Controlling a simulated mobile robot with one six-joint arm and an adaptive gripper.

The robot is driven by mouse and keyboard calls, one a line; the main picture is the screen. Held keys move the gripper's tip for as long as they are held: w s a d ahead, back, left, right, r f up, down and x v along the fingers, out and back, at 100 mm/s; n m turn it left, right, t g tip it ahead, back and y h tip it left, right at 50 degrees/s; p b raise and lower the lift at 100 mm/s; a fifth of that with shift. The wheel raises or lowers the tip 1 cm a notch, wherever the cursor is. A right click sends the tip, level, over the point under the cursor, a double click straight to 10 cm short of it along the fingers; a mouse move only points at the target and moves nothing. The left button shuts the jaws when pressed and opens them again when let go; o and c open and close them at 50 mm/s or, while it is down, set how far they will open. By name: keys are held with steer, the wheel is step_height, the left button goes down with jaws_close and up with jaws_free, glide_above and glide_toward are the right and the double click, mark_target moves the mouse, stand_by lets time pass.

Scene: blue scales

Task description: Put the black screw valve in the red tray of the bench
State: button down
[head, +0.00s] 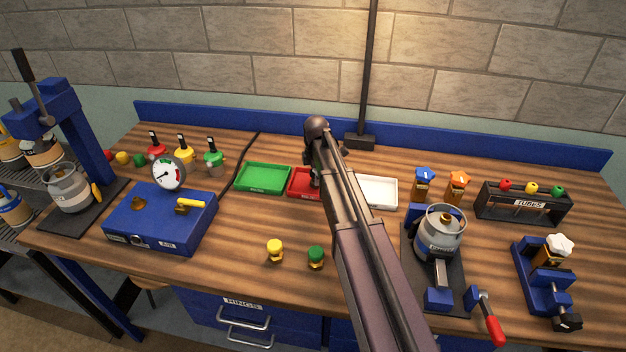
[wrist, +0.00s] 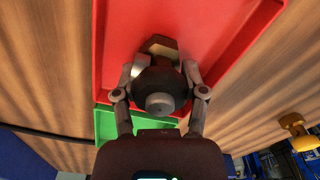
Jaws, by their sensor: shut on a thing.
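The red tray (head: 298,184) lies on the bench between a green and a white tray, partly hidden by my arm in the head view. In the wrist view the red tray (wrist: 215,35) fills the space behind the fingers. My gripper (wrist: 160,72) is shut on the black screw valve (wrist: 158,85), which has a dark round body, a grey round end toward the camera and a brass hex part at the far end. The valve is over the red tray; I cannot tell whether it touches the tray floor. In the head view my gripper (head: 315,180) is mostly hidden by my arm.
The green tray (head: 263,177) and white tray (head: 377,191) flank the red one. A yellow valve (head: 275,250) and a green valve (head: 315,258) stand in front. A blue box with a gauge (head: 162,218) is at left, a clamped canister (head: 440,232) at right.

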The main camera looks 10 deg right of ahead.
steer(key=shift+f, duration=0.1)
steer(key=shift+c, duration=0.7)
jaws_free()
step_height(320, 180, up, 12)
steer(key=p, duration=1.2)
stand_by(0.6)
